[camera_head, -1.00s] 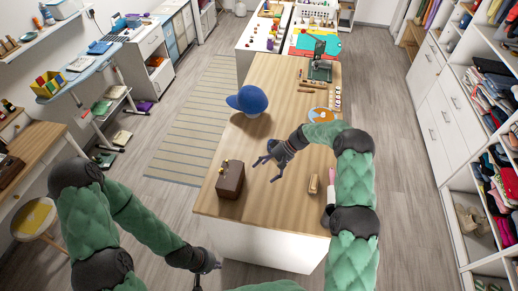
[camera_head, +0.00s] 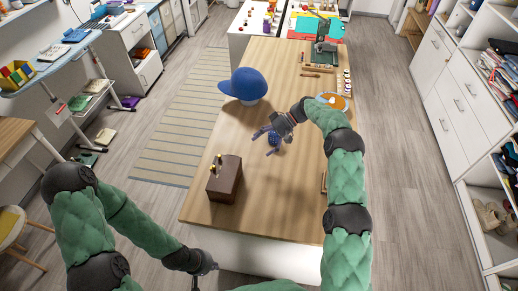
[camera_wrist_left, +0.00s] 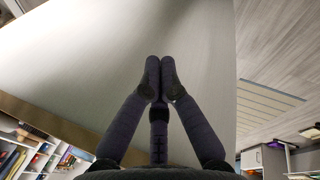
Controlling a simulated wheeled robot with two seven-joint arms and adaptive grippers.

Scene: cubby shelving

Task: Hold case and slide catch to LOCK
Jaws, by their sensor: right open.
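The case is a small dark brown box (camera_head: 225,181) standing on the near left part of the wooden table. Small brass-coloured fittings (camera_head: 217,161) show on its top left side; I cannot make out the catch's position. My right gripper (camera_head: 265,142) is open and empty above the table, behind and to the right of the case, apart from it. My left gripper (camera_head: 204,279) is low in front of the table's near edge, below the case and not touching it. In the left wrist view its fingertips (camera_wrist_left: 159,68) are together with nothing between them, facing a pale panel.
A round orange item (camera_head: 333,101) and small tools lie farther back on the right. White drawers (camera_head: 450,100) stand at the right. The table around the case is mostly clear.

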